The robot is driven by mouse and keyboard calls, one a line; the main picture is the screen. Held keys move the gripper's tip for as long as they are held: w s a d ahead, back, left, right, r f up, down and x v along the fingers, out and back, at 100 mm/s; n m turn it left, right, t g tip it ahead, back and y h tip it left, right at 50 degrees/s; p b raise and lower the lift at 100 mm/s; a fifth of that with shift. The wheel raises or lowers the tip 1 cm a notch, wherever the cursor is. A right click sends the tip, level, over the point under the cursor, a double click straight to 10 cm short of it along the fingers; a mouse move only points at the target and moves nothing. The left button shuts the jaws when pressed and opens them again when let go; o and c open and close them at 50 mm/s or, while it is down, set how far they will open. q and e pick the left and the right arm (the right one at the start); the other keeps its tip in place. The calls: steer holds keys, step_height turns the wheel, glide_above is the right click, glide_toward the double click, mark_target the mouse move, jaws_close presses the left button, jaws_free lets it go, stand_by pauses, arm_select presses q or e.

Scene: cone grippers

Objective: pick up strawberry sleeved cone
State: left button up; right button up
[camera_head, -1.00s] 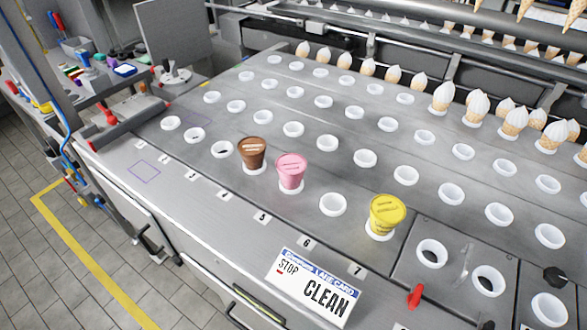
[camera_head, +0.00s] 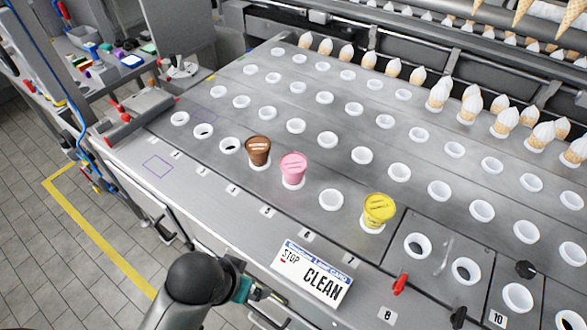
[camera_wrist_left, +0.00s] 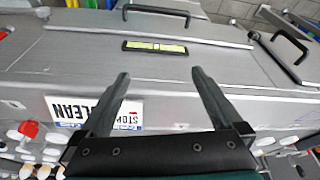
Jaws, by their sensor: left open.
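The strawberry cone in its pink sleeve (camera_head: 293,168) stands upright in a white ring holder in the front row of the machine deck, seen in the head view. A brown-sleeved cone (camera_head: 258,150) stands just left of it, and a yellow-sleeved cone (camera_head: 379,209) stands to its right beyond an empty ring. My left gripper (camera_wrist_left: 160,76) is open with nothing between its fingers in the left wrist view. In the head view my left arm is low at the front edge, well short of the pink cone; its fingertips are hard to make out there. My right gripper is not in view.
A "STOP CLEAN" lane card (camera_head: 312,274) sits on the front panel; it also shows in the left wrist view (camera_wrist_left: 75,108). Empty white rings (camera_head: 331,199) fill the deck. White-topped cones (camera_head: 440,92) line the back. A red knob (camera_head: 400,285) stands right of the card.

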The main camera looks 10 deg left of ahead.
arm_select(q)
steer(key=w+d+r+t+h, duration=0.1)
steer(key=w+d+r, duration=0.35)
steer(key=w, duration=0.25)
steer(key=w+d+r+h, duration=0.1)
steer(key=w+d+r, duration=0.35)
steer(key=w, duration=0.25)
steer(key=n+y, duration=0.2)
steer(key=y, duration=0.1)
glide_toward(293, 163)
steer(key=x, duration=0.5)
steer(key=shift+w+a+f, duration=0.1)
steer(key=shift+w+f, duration=0.15)
steer(key=shift+w, duration=0.05)
steer(key=shift+s+b+x, duration=0.1)
steer(key=shift+b+x, duration=0.2)
steer(key=shift+x, duration=1)
steer(key=shift+s+b+x, duration=0.15)
steer(key=shift+b+x, duration=0.15)
steer(key=shift+x, duration=1)
steer(key=shift+f, duration=0.1)
steer(key=shift+c, duration=0.2)
steer(key=c, duration=1.1)
